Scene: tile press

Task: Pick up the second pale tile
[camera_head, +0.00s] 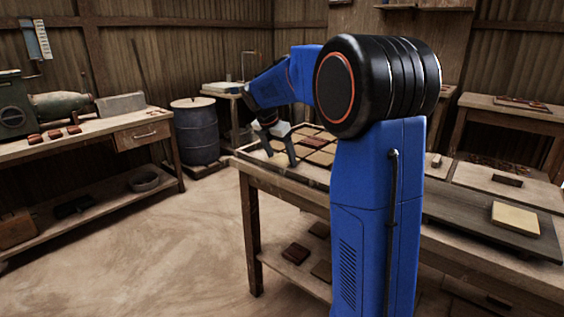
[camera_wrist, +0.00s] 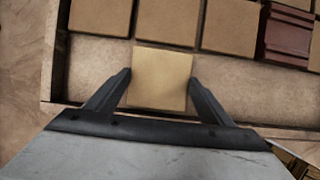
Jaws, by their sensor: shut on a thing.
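A pale tile (camera_wrist: 162,80) is between the two fingers of my gripper (camera_wrist: 160,88) in the wrist view. My gripper is shut on it, with one finger at each side edge. The tile is in front of a row of tan tiles (camera_wrist: 168,20) in a shallow wooden tray (camera_wrist: 100,58). I cannot tell whether the held tile touches the tray floor. In the head view my gripper (camera_head: 281,148) is low over the tray (camera_head: 312,175) at the table's left end, and my blue arm hides part of the tray. Another pale tile (camera_head: 515,218) lies on a dark board at the right.
A dark red ridged block (camera_wrist: 288,34) stands beside the tan tiles. The dark board (camera_head: 470,215) lies on the same table. A workbench (camera_head: 85,140) with red pieces is at the left, and a blue barrel (camera_head: 196,132) stands behind. The floor at left is clear.

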